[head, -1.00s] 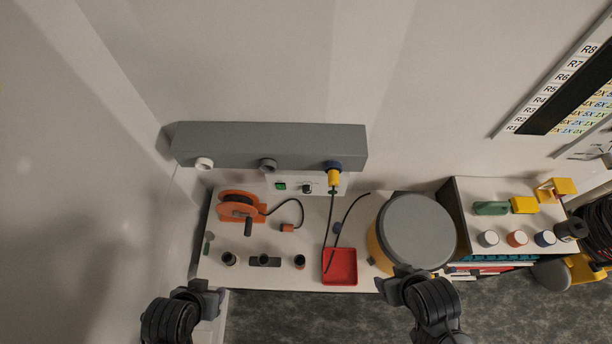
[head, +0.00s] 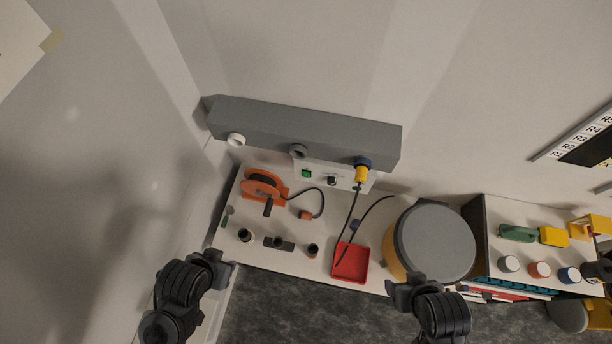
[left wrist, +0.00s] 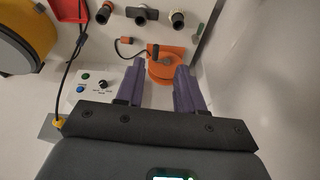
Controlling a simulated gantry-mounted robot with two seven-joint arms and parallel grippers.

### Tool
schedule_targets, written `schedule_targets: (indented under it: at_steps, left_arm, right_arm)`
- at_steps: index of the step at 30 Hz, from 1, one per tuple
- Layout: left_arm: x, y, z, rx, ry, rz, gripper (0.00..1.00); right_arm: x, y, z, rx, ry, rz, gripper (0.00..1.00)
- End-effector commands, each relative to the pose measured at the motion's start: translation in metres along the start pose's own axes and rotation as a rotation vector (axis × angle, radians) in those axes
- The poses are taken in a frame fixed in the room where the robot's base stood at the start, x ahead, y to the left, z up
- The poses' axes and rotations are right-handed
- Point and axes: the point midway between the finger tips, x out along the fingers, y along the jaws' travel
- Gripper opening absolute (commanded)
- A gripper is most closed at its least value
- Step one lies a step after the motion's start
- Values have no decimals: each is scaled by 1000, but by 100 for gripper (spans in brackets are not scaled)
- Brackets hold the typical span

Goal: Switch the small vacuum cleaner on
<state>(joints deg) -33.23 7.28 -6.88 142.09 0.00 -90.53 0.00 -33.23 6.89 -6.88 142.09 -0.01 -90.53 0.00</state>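The likely vacuum cleaner is a round yellow drum with a grey lid (head: 434,243), at the right of the white bench; its yellow side shows in the left wrist view (left wrist: 22,35). I cannot make out a switch on it. A control box (head: 325,177) with a green button (head: 306,173) and black knob (head: 332,181) stands at the back under a grey duct; a blue button (left wrist: 80,89) also shows in the left wrist view. My left gripper (left wrist: 160,72) is open and empty. My right gripper (head: 405,290) is by the drum's front; its fingers are unclear.
An orange reel (head: 264,186) with a black cable stands at the bench's back left. A red tray (head: 351,263) lies left of the drum. Small black fittings (head: 279,244) stand along the front. The grey duct (head: 305,133) overhangs the back. A shelf with coloured items (head: 520,252) is at right.

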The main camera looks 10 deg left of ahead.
Motion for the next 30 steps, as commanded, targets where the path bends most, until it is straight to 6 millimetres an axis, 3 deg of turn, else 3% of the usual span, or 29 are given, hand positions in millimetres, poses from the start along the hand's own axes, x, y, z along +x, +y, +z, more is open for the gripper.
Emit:
schedule_targets:
  at_steps: [1, 7, 30]
  left_arm:
    - [0, 0, 0, -1, 0, 1, 29]
    - [0, 2, -1, -8, 1, 6, 0]
    - [0, 0, 0, -1, 0, 1, 0]
  right_arm:
    - [0, 0, 0, 0, 0, 0, 64]
    - [0, 0, 0, 0, 0, 0, 64]
    - [0, 0, 0, 0, 0, 0, 64]
